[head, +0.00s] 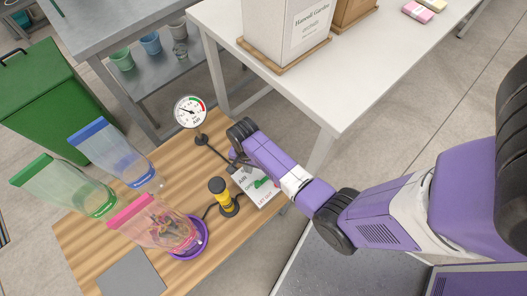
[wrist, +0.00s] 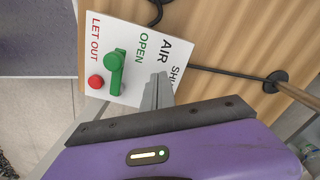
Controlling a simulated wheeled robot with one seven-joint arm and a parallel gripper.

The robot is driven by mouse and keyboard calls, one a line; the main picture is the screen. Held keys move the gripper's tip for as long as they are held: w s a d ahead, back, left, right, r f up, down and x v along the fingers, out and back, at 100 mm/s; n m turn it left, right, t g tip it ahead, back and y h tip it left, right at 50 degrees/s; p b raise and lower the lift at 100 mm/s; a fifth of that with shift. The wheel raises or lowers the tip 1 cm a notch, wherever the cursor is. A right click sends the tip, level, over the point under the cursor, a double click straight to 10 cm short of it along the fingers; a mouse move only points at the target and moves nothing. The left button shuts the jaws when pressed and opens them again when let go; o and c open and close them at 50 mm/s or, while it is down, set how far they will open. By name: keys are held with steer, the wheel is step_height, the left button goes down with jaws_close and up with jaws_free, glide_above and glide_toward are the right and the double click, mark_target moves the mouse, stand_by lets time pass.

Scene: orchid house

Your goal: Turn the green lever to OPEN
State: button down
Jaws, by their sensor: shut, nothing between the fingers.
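The green lever (wrist: 115,74) sits on a white panel (wrist: 129,22) printed with AIR, OPEN, LET OUT and a partly covered SHUT. In the wrist view it stands upright, between the words OPEN and LET OUT and beside a red button (wrist: 95,82). I cannot tell which way its handle points. My gripper (wrist: 157,90) is shut and empty, over the panel's lower right part, to the right of the lever with a gap. In the head view the panel (head: 241,181) and green lever (head: 262,183) show partly behind my arm.
On the wooden table (head: 85,235) stand a round gauge (head: 190,111), a yellow and black pump (head: 222,194) and clear bags with blue (head: 115,150), green (head: 65,185) and pink (head: 155,222) edges. The pink one is in a purple saucer (head: 203,238). A black hose (wrist: 225,74) runs from the panel.

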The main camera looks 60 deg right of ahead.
step_height(320, 180, up, 8)
steer(key=p, duration=0.8)
steer(key=shift+w, duration=0.15)
stand_by(0.4)
